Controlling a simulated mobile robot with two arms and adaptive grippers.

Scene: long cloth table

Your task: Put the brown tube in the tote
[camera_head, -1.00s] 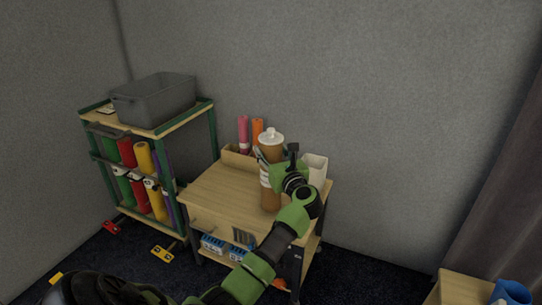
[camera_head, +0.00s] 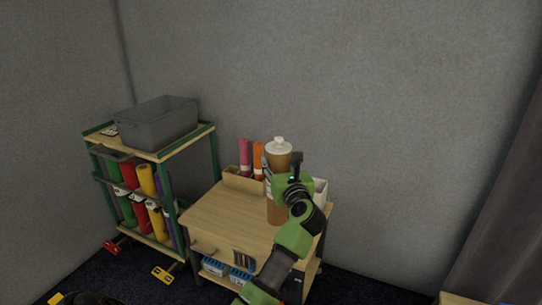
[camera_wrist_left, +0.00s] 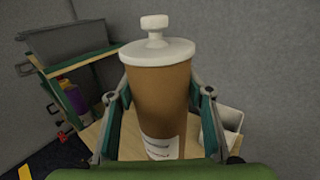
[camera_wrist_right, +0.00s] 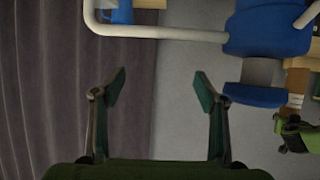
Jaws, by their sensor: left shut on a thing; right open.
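The brown tube (camera_head: 277,212) has a white cap and a white label and stands upright over the small wooden table. My left gripper (camera_head: 285,184) is shut on it; in the left wrist view the tube (camera_wrist_left: 160,100) fills the space between the two fingers. I cannot tell whether its base touches the tabletop. The grey tote (camera_head: 160,124) sits on top of the green-framed shelf at the left, and also shows at the upper left of the left wrist view (camera_wrist_left: 68,42). My right gripper (camera_wrist_right: 160,90) is open and empty in the right wrist view.
The green-framed shelf (camera_head: 203,140) holds several coloured rolls below the tote. The tabletop left of the tube is clear.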

